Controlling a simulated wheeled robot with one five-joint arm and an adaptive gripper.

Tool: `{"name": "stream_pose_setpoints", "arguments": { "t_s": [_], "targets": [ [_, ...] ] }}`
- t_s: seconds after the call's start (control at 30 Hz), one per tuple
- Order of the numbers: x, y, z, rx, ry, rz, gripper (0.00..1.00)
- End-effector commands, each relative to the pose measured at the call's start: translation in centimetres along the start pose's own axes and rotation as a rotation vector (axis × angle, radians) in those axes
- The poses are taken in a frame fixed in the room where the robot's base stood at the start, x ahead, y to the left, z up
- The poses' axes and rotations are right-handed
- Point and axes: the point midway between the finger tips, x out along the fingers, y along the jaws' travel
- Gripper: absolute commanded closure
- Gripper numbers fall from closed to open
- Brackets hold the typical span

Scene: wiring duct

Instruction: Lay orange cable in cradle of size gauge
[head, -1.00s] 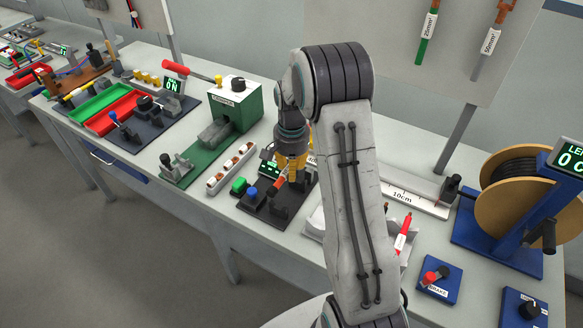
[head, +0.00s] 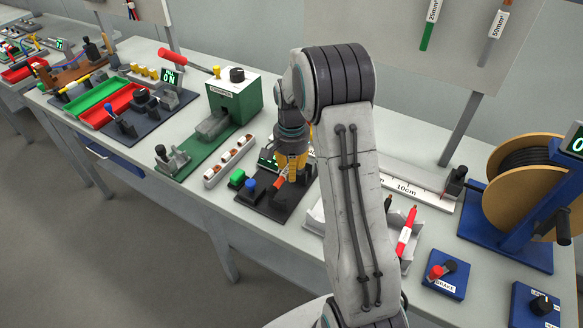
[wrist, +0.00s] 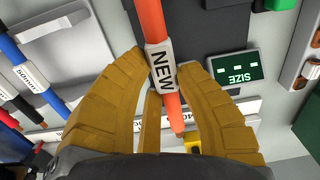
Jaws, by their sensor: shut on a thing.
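The orange cable (wrist: 152,22) has a white NEW label and runs between the yellow fingers of my gripper (wrist: 163,62) in the wrist view. The fingers are shut on it at the label, and a short end sticks out below them. In the head view my gripper (head: 290,162) is over the size gauge (head: 262,207), a dark plate with green and blue buttons. The orange cable (head: 281,184) shows just below the fingers. In the wrist view the gauge's dark plate (wrist: 205,30) and SIZE display (wrist: 236,67) lie behind the cable. The cradle cannot be made out; contact is unclear.
A white block with several cable ends (head: 229,162) and a green machine (head: 236,100) stand left. A cable reel (head: 530,185) stands far right.

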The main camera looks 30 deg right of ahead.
Motion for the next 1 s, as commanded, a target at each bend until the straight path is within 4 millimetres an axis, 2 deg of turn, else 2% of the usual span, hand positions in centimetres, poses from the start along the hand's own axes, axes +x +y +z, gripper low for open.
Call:
{"name": "stream_pose_setpoints", "arguments": {
  "t_s": [0.03, 0.1, 0.5, 1.0],
  "targets": [
    [0.9, 0.0, 0.0, 0.0, 0.001, 0.0, 1.0],
    [1.5, 0.0, 0.0, 0.0, 0.0, 0.0, 1.0],
    [4.5, 0.0, 0.0, 0.0, 0.0, 0.0, 1.0],
    [4.9, 0.0, 0.0, 0.0, 0.0, 0.0, 1.0]
  ]
}}
